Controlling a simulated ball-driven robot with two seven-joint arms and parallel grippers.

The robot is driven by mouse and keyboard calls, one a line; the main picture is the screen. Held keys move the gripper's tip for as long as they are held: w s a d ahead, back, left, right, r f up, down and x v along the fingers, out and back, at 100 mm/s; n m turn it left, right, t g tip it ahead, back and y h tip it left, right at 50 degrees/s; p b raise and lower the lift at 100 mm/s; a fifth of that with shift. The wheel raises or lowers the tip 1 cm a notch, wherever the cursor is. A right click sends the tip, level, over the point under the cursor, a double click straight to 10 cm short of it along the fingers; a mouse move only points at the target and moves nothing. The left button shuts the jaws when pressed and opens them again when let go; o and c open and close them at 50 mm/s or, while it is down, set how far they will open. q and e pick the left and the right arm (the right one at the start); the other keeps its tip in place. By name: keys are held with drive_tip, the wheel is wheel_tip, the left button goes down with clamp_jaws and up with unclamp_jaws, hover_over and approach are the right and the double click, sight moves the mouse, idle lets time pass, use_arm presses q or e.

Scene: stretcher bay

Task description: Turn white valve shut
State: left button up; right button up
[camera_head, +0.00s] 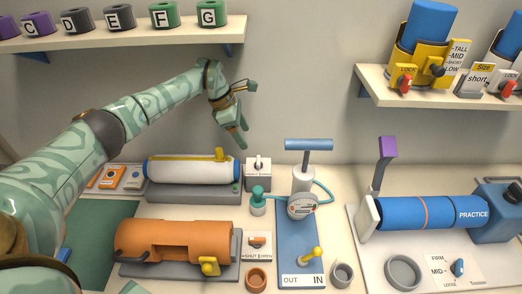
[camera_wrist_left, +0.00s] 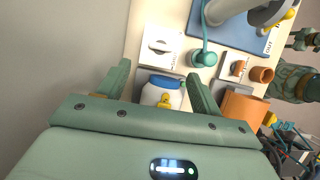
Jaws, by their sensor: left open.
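The white valve (camera_head: 258,174) is a small white box with a white handle, behind the bench's middle, just right of the white cylinder (camera_head: 190,169). Part of its label reads SHUT. In the left wrist view the valve (camera_wrist_left: 160,52) lies beyond the fingertips, its handle a short bar. My left gripper (camera_head: 247,118) is open and empty, above and a little left of the valve, apart from it. Its two fingers also show in the left wrist view (camera_wrist_left: 158,75). The right gripper is not visible in the head view.
A blue-based pump (camera_head: 298,245) with a teal hose stands to the right. A teal knob (camera_head: 258,200) stands near the white valve. A shelf (camera_head: 150,37) hangs above left.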

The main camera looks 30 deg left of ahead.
sight(258, 159)
use_arm(q)
drive_tip(key=b+x, duration=0.1)
drive_tip(key=x, duration=0.9)
drive_tip(key=shift+d+f, duration=0.15)
drive_tip(key=shift+f, duration=0.15)
drive_tip(key=c, duration=1)
